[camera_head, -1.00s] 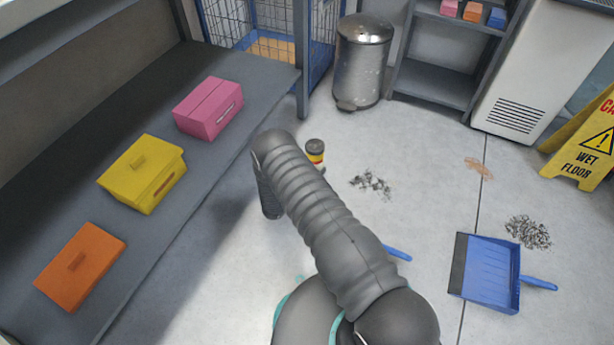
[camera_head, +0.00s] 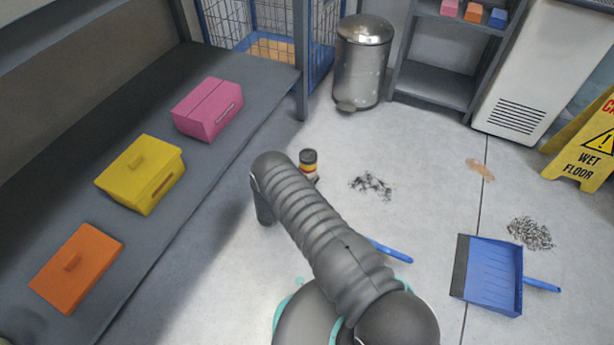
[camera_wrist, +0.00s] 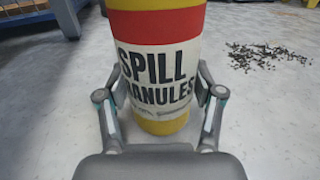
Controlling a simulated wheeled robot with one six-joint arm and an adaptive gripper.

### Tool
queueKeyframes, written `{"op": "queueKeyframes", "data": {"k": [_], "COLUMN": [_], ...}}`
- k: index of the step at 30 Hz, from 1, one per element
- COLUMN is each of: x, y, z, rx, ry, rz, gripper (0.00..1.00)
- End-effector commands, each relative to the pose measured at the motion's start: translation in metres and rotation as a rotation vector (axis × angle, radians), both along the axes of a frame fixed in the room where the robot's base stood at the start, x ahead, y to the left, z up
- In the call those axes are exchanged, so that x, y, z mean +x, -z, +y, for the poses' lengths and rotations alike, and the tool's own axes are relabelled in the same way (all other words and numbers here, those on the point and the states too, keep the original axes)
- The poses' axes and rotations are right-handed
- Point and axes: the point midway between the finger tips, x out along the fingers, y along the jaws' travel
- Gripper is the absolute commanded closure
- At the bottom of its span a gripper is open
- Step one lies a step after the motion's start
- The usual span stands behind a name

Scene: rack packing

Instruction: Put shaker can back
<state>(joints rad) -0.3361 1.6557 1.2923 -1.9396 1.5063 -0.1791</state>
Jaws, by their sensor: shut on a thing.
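The shaker can (camera_wrist: 158,62) fills the middle of the wrist view. It is yellow, red and white, with a label reading "SPILL" and "GRANULES", the latter partly covered. My gripper (camera_wrist: 160,110) is shut on it, with one finger on each side low on the can. The can is roughly upright. In the head view the can (camera_head: 308,162) shows its dark top just beyond my arm, which hides its lower part. My gripper is hidden behind my arm there.
A grey bench (camera_head: 215,180) on the left bears pink (camera_head: 208,110), yellow (camera_head: 140,175) and orange (camera_head: 77,268) boxes. Dark granules (camera_head: 372,186) lie right of the can. A metal bin (camera_head: 361,65), a shelf (camera_head: 432,85), a blue dustpan (camera_head: 488,275) and a wet floor sign (camera_head: 588,150) stand around.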

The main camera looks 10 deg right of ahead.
Motion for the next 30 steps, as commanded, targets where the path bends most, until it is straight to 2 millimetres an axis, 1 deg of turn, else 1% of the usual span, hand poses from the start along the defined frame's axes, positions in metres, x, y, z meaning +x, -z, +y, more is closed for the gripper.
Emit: {"op": "queueKeyframes", "data": {"k": [2,3,5,6,15,19,23,30], "x": [0.000,0.000,0.000,0.000,0.000,0.000,-0.011,-0.043], "y": [0.002,0.002,0.002,0.002,0.002,-0.004,-0.001,-0.001], "z": [0.000,0.000,0.000,0.000,0.000,0.000,0.015,0.053], "rx": [-0.001,0.000,0.000,0.000,0.000,0.000,-0.002,-0.001], "ry": [0.000,0.000,0.000,0.000,0.000,0.000,-0.005,-0.005], "rz": [-0.002,0.000,0.000,0.000,0.000,0.000,0.002,0.002], "gripper": [0.89,0.28,0.13,0.08,0.08,0.08,0.08,0.08]}}
